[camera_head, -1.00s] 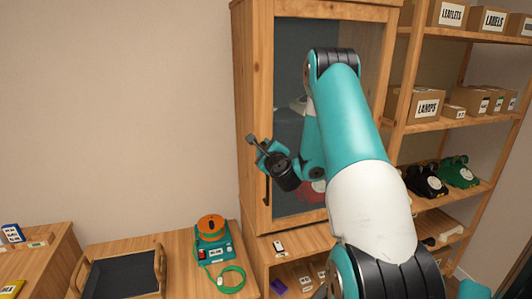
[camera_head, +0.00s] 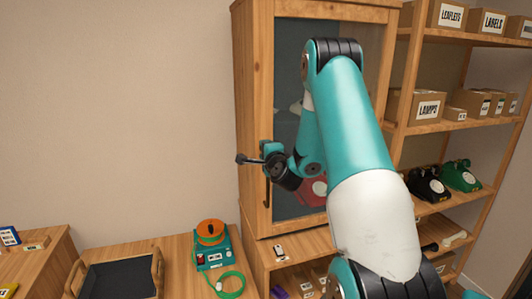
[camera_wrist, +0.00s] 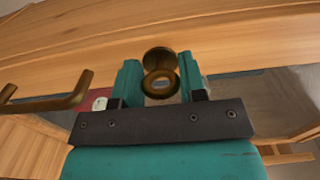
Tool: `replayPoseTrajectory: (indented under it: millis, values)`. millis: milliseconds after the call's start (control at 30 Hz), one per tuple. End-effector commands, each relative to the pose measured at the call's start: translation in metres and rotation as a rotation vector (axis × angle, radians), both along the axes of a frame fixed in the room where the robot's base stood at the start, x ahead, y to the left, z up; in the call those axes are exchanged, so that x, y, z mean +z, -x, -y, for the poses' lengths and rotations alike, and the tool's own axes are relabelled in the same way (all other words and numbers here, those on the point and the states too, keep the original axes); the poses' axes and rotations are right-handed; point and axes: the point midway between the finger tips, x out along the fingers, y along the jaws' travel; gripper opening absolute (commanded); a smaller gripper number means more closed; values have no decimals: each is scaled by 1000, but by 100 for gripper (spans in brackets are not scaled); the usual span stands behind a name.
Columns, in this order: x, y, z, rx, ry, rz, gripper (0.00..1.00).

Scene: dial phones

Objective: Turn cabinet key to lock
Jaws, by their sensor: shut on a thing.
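The brass cabinet key (camera_wrist: 160,83) shows in the wrist view, its round bow between the two teal fingers of my gripper (camera_wrist: 160,88). The fingers are shut on the bow. Just beyond it a round brass lock plate (camera_wrist: 158,57) sits on the wooden door frame. In the head view my gripper (camera_head: 267,152) is at the left frame of the cabinet's glass door (camera_head: 257,110), above the dark door handle (camera_head: 266,190). The key and lock are hidden in that view. The door looks closed. The handle also shows at the left of the wrist view (camera_wrist: 50,102).
A red phone (camera_head: 313,192) is behind the glass, partly covered by my arm. An open shelf (camera_head: 440,125) with boxes and dial phones stands at right. A teal device with an orange reel (camera_head: 211,245) and a dark tray (camera_head: 118,280) are at lower left.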

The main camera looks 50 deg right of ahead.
Motion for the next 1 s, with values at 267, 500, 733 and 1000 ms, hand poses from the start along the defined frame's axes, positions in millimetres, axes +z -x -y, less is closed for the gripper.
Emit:
replayPoseTrajectory:
  millis: [267, 500, 733, 1000]
  values:
    - [0, -1, -1, 2, 11, -8, 15]
    - [0, -1, -1, 3, 11, -8, 45]
    - [0, 0, -1, 1, 11, -8, 64]
    - [-2, 4, -5, 0, 9, -7, 64]
